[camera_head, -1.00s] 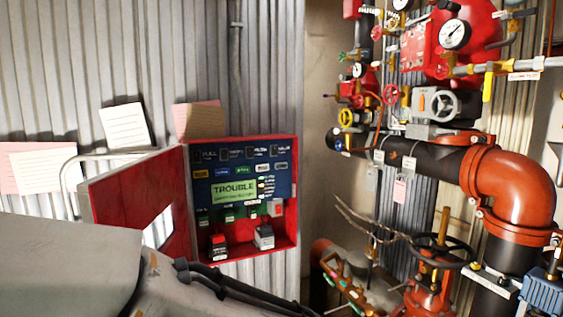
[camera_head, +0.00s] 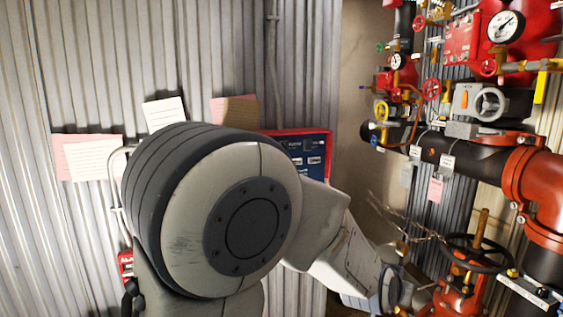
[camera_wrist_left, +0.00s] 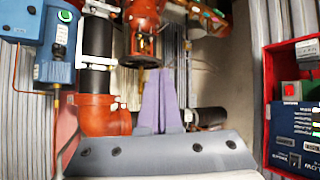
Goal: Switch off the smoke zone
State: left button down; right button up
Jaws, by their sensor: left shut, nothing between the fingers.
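The red alarm panel box (camera_head: 270,132) is on the corrugated wall in the head view, mostly hidden behind my left arm. Part of its blue face (camera_head: 308,160) with small labels shows. In the left wrist view the red box (camera_wrist_left: 269,75) is at the right edge, picture rotated, with the blue face (camera_wrist_left: 295,122), a small switch (camera_wrist_left: 294,160) and a red button (camera_wrist_left: 290,88). I cannot read which switch is the smoke zone. My left gripper (camera_wrist_left: 160,76) is shut and empty, apart from the panel and to its left in that view. My right gripper is not in view.
Red and black pipework (camera_head: 535,190) with gauges, valves and a handwheel (camera_head: 478,254) fills the right side. In the left wrist view, pipes (camera_wrist_left: 98,85) and a blue device (camera_wrist_left: 55,45) lie beyond my fingers. Papers (camera_head: 95,157) are on the wall at left.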

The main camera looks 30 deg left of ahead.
pick_arm(q)
jog(key=w+a+r+n+t+y+p, duration=0.1)
jog(key=w+a+r+n+t+y, duration=0.1)
jog(key=w+a+r+y, duration=0.3)
jog(key=w+a+r+n+t, duration=0.15)
jog(key=w+a, duration=0.25)
jog(key=a, duration=0.4)
jog(key=s+a+r+n+y, duration=0.1)
jog(key=a+r+n+y, duration=0.1)
jog(key=a+y, duration=0.3)
jog(key=s+a+r+n+y+p, duration=0.1)
jog(key=s+a+r+n+y, duration=0.1)
jog(key=a, duration=0.8)
jog(key=s+a+r+n+y+p, duration=0.1)
jog(key=a+r+n+y, duration=0.2)
jog(key=a+r+y, duration=0.3)
jog(key=shift+s+a+t+y, duration=0.35)
jog(key=shift+a+y, duration=0.45)
jog(key=shift+y, duration=0.2)
jog(key=shift+w+r+p, duration=0.1)
jog(key=shift+p, duration=0.2)
jog(key=w+a+f+p+x, duration=0.1)
jog(key=f+p+x, duration=0.1)
jog(key=p+x, duration=0.5)
jog(key=x, duration=0.5)
jog(key=shift+w+a+f+p, duration=0.2)
jog(key=shift+f+p, duration=0.05)
jog(key=shift+p, duration=0.15)
